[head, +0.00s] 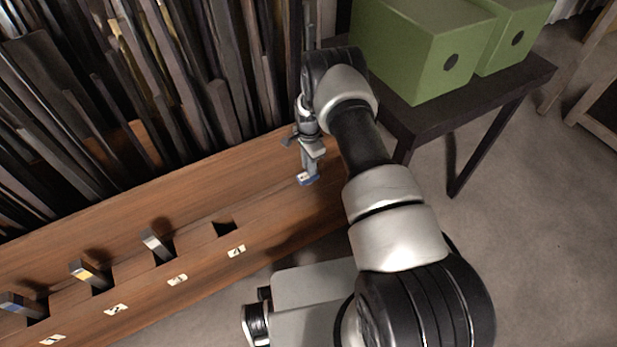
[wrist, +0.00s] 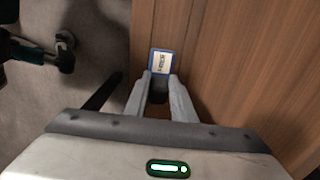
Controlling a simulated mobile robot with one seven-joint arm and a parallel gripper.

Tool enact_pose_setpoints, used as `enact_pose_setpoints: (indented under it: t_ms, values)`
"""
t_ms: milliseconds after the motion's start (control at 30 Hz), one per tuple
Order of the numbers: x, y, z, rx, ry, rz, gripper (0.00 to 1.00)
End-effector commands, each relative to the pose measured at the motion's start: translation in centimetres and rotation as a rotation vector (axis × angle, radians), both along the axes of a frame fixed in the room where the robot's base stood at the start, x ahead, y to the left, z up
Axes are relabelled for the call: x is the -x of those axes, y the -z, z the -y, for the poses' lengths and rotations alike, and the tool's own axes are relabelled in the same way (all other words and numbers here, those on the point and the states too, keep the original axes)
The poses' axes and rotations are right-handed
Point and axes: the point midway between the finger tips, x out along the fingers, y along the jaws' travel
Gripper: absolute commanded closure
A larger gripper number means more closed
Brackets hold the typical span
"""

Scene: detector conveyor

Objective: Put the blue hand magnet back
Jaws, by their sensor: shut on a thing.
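My gripper (head: 312,158) is shut on the blue hand magnet (head: 307,179), over the right part of the wooden shelf. The magnet shows a blue edge and a white label with dark print. In the wrist view the magnet (wrist: 162,61) sticks out past the two fingertips (wrist: 159,84), with wood behind it. I cannot tell how high it is above the wood. An empty dark slot (head: 226,229) is in the shelf to the left of my gripper. A numbered tag (head: 236,251) is below that slot.
Left of the empty slot, a white-ended piece (head: 157,244), a yellow-marked piece (head: 90,273) and a blue-marked piece (head: 22,305) sit in slots. Dark upright boards (head: 130,90) stand behind the shelf (head: 190,190). Green boxes (head: 430,50) are on a dark table (head: 450,110) at right.

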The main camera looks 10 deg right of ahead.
Motion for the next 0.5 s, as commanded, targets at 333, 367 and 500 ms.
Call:
enact_pose_setpoints:
  t_ms: [333,367,500]
  values:
    - [0.0,3.9,0.0,-0.001,-0.001,0.001,1.00]
    - [0.0,4.2,0.0,-0.001,-0.001,0.001,1.00]
    - [-0.1,4.3,0.0,-0.001,-0.001,0.003,1.00]
